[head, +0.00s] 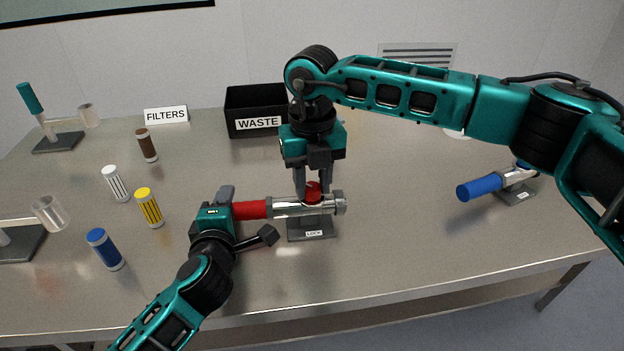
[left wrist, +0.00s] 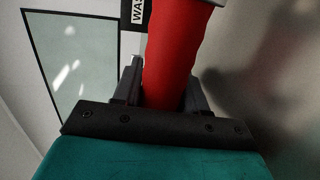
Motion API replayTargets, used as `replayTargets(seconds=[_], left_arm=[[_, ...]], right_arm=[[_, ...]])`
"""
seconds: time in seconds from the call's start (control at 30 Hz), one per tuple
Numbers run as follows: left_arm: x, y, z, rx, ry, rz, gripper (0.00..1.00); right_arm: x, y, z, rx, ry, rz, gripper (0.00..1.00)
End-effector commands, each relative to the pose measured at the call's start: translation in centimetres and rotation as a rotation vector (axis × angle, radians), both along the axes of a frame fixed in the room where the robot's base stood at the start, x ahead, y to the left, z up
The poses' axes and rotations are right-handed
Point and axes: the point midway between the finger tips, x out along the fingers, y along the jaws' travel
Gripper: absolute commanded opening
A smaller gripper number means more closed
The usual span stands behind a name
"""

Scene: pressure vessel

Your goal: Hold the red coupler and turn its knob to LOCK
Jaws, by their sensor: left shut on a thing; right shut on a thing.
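The red coupler has a red handle (head: 250,210) and a silver metal body (head: 285,208), lying level on a grey stand (head: 311,229) with a LOCK label (head: 314,233). Its red knob (head: 313,192) is on top of the body. My left gripper (head: 236,212) is shut around the red handle; the left wrist view shows the handle (left wrist: 172,60) between its fingers. My right gripper (head: 313,184) points down from above and is shut on the knob. The fingers hide part of the knob, and I cannot tell which way it is turned.
A black WASTE bin (head: 258,105) stands behind. A blue-handled coupler (head: 480,187) is on the right, a teal-handled one (head: 32,98) at the far left. Several filter cartridges stand left, including a yellow one (head: 149,207) and a blue one (head: 105,250). The table front is clear.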

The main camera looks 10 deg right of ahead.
Motion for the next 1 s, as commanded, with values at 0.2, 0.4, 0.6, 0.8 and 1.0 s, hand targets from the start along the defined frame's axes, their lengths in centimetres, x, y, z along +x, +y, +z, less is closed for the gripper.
replayTargets(seconds=[0.2,0.4,0.6,0.8,1.0], left_arm=[[0.02,0.05,0.01,0.001,0.000,0.001,0.00],[0.02,0.05,0.01,0.001,0.000,0.001,0.00],[0.02,0.05,0.01,0.001,0.000,0.001,0.00],[0.02,0.04,0.01,0.000,0.000,0.001,0.00],[0.02,0.04,0.02,0.000,0.000,0.001,0.00]], right_arm=[[0.00,-0.05,-0.01,0.000,0.000,0.205,0.04],[0.02,-0.09,-0.01,0.000,0.000,0.395,0.04],[0.04,-0.13,-0.01,0.000,0.000,0.585,0.04],[0.09,-0.15,-0.01,0.000,0.000,0.775,0.04],[0.12,-0.18,-0.01,0.000,0.000,0.965,0.04]])
